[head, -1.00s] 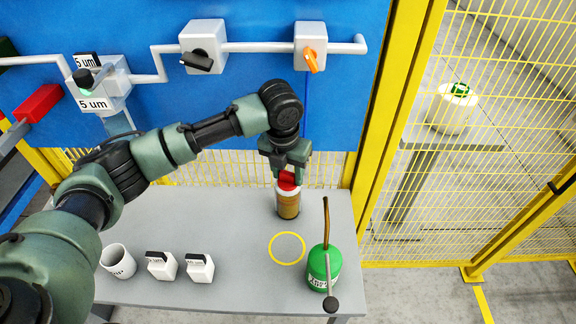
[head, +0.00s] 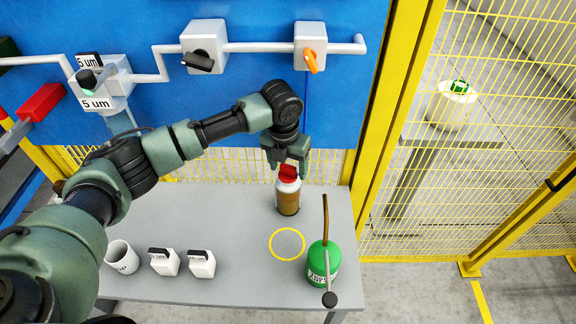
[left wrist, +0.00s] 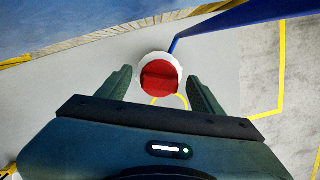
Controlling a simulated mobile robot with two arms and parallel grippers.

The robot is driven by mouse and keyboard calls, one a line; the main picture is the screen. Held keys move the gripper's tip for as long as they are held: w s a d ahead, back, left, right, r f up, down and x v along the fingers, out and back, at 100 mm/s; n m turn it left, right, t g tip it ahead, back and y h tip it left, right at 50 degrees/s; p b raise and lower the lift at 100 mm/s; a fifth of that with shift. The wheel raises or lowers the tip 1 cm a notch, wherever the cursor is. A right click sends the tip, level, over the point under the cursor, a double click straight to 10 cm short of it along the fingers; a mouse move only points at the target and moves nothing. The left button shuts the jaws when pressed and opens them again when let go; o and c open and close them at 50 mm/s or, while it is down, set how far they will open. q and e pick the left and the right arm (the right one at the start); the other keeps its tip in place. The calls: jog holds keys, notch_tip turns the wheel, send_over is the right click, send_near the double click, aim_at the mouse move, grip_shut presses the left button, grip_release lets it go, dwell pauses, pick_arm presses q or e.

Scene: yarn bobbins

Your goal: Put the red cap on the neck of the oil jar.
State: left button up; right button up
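The oil jar (head: 288,200) stands upright on the grey table, amber-brown with a white top. The red cap (head: 287,173) sits on its neck; in the left wrist view the red cap (left wrist: 160,78) shows from above inside the jar's white rim (left wrist: 143,66). My left gripper (head: 287,166) is just above and behind the cap. In the left wrist view its two fingers (left wrist: 160,90) are spread apart with a gap on each side of the cap, so it is open and empty. My right gripper is not in view.
A green oil can (head: 322,266) with a tall brown spout stands at the table's front right. A yellow ring (head: 274,250) marks the table. A yellow mesh fence (head: 480,130) is at right.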

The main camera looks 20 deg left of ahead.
aim_at(286, 177)
pick_arm(q)
jog(key=r, duration=0.2)
jog(key=r+b, duration=0.1)
jog(key=r, duration=0.1)
jog(key=s+r, duration=0.1)
jog(key=r, duration=0.1)
jog(key=shift+r+b, duration=0.3)
jog(key=shift+b, duration=0.1)
jog(key=shift+r, duration=0.55)
jog(key=shift+s, duration=0.15)
